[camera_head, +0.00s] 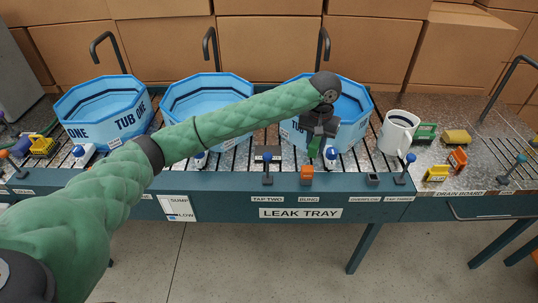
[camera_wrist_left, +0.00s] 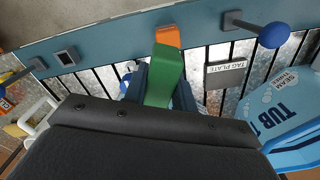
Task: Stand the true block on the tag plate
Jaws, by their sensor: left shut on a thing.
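My left gripper (camera_head: 316,146) is shut on a green block (camera_wrist_left: 166,76) over the leak tray, in front of the right-hand tub. Both fingers flank the block in the left wrist view (camera_wrist_left: 160,92). No lettering is readable on it, so I cannot tell whether it is the true block. The tag plate (camera_wrist_left: 226,78) is a small grey plate on the slats, to the right of the block in the wrist view. It also shows in the head view (camera_head: 267,154), left of the gripper. The plate looks bare. My right gripper is not in view.
An orange bung (camera_head: 306,174) sits on the tray's front rim, close to the gripper. Blue-knobbed taps (camera_head: 267,167) rise along that rim. A white mug (camera_head: 397,132) stands at right. An orange block (camera_head: 457,158) and a yellow block (camera_head: 436,174) lie on the drain board.

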